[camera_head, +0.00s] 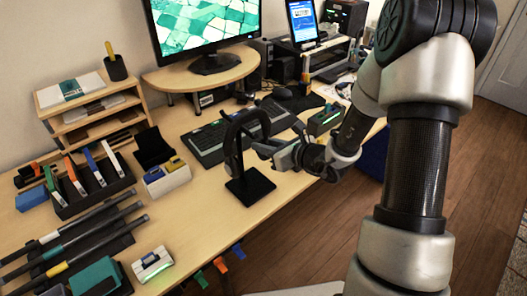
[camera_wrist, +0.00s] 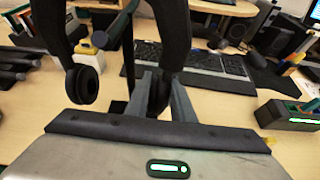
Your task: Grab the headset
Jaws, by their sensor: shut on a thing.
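The black headset (camera_head: 232,146) hangs on a dark stand with a square base (camera_head: 251,186) near the front edge of the desk. In the wrist view its headband (camera_wrist: 172,30) arches across the top, with one ear cup (camera_wrist: 82,84) hanging free at the left. My gripper (camera_head: 268,148) reaches in from the right. In the wrist view my gripper (camera_wrist: 160,95) has its two fingers on either side of the other ear cup, shut on it. The lower part of that cup is hidden by the gripper body. The headset still appears to be at the stand.
A keyboard (camera_head: 208,140) lies behind the stand. A box with a blue and a yellow item (camera_head: 167,177) stands to the left. A green-topped device (camera_head: 324,120) sits to the right. A monitor (camera_head: 205,25) stands on a riser at the back.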

